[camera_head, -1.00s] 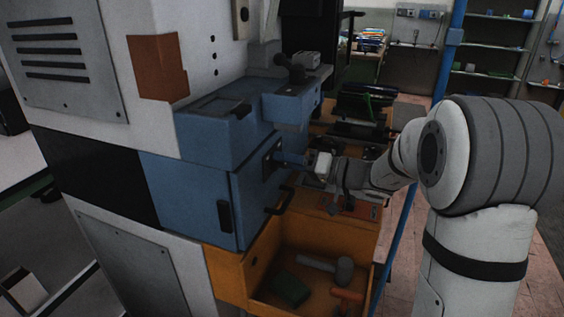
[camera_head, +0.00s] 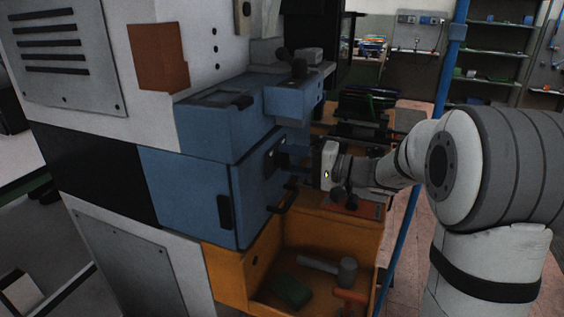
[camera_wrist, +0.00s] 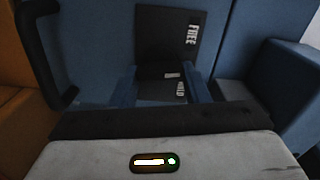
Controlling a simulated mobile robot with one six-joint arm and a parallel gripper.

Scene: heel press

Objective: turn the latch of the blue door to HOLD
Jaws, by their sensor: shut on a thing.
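The blue door (camera_head: 187,198) is on the front of the machine and looks shut. Its black latch plate (camera_head: 272,154) is at the door's right side. In the wrist view the plate (camera_wrist: 165,35) carries a FREE label (camera_wrist: 193,34) at the top and a HOLD label (camera_wrist: 181,90) lower down, partly hidden. My gripper (camera_head: 284,152) is at the plate, its two blue fingers (camera_wrist: 161,88) closed around the dark latch (camera_wrist: 155,73). The latch is mostly hidden, with a small pale mark near HOLD. I cannot tell its exact angle.
A black handle (camera_head: 284,200) sticks out below the latch, close under my gripper; it also shows in the wrist view (camera_wrist: 40,50). A blue housing (camera_head: 295,100) overhangs above. An open orange drawer (camera_head: 330,250) with a mallet is below. A blue post (camera_head: 425,150) stands at right.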

